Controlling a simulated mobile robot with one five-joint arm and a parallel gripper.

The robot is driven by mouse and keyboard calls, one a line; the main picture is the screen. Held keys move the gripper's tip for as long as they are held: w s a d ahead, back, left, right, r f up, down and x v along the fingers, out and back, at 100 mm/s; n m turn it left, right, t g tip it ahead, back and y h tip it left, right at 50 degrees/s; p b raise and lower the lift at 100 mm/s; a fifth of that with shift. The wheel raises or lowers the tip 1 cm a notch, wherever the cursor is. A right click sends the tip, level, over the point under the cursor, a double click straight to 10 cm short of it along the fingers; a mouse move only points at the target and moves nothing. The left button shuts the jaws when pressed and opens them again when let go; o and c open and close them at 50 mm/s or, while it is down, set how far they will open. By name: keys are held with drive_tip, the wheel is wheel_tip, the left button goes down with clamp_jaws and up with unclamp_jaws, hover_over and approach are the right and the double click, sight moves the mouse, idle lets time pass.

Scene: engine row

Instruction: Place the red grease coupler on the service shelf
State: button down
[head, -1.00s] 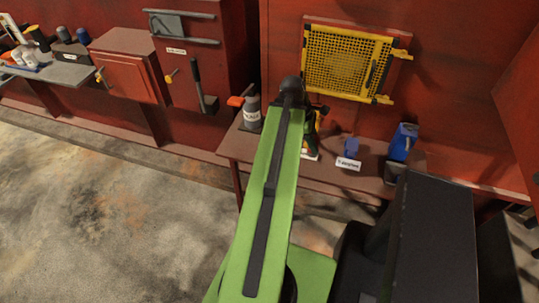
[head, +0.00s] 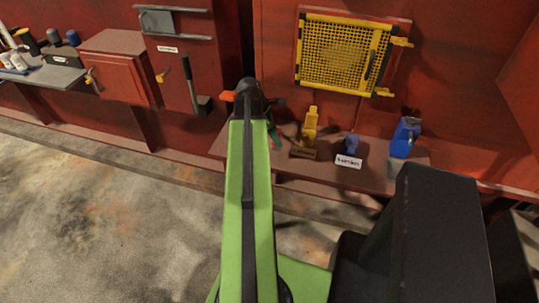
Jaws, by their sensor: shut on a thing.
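My green arm reaches up the middle of the head view and hides much of what lies behind its tip. My gripper (head: 274,128) shows only in part, just right of the arm tip, over the brown ledge. A small red and green patch shows there, too little to make out the red grease coupler's shape; the gripper is shut on it. A grey shelf (head: 38,80) with bottles and a small labelled block stands at the far left. The low brown ledge (head: 372,180) runs along the wall behind my arm. I cannot tell from labels which is the service shelf.
On the ledge stand a yellow item (head: 310,122) by a brown block, a small blue item (head: 351,143) with a white label, and a larger blue item (head: 405,137). An orange-red tip (head: 228,96) shows left of my arm. A red cabinet (head: 118,68) juts out.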

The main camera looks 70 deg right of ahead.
sight(272, 142)
drive_tip(key=w, duration=0.1)
drive_tip(key=w+f, duration=0.1)
drive_tip(key=shift+w+d+f+b, duration=0.25)
drive_tip(key=shift+w+f+b, duration=0.1)
drive_tip(key=shift+w, duration=0.05)
wheel_tip(272, 142, down, 4)
drive_tip(key=b, duration=0.4)
drive_tip(key=shift+f, duration=0.2)
drive_tip(key=c, duration=1.1)
unclamp_jaws()
drive_tip(key=shift+r, duration=0.1)
drive_tip(key=shift+r, duration=0.1)
drive_tip(key=shift+r+p, duration=0.3)
drive_tip(key=p+v, duration=0.6)
drive_tip(key=v, duration=0.1)
